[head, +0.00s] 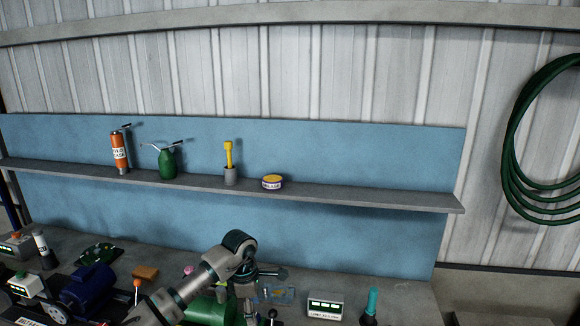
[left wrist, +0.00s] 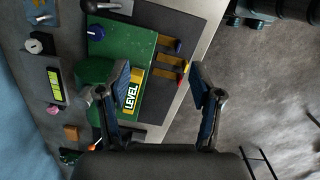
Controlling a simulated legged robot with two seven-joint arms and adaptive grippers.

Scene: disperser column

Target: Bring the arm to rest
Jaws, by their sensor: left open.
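My left arm (head: 205,280) comes in from the bottom of the head view and bends at a dark-capped joint above the bench. Its gripper cannot be made out clearly there. In the left wrist view my left gripper (left wrist: 158,74) is open, its two blue-padded fingers wide apart with nothing between them. Below the fingers in that view lies a green machine (left wrist: 127,48) with a yellow "LEVEL" label (left wrist: 133,91). I cannot tell how far the fingers are above it. My right gripper is in neither view.
A grey shelf (head: 330,193) on the blue back panel holds an orange canister (head: 119,151), a green oil can (head: 168,164), a yellow-handled tool (head: 229,158) and a round tin (head: 272,182). The bench carries a blue motor (head: 88,288) and a display box (head: 325,305). Open floor (left wrist: 265,110) lies beyond the bench edge.

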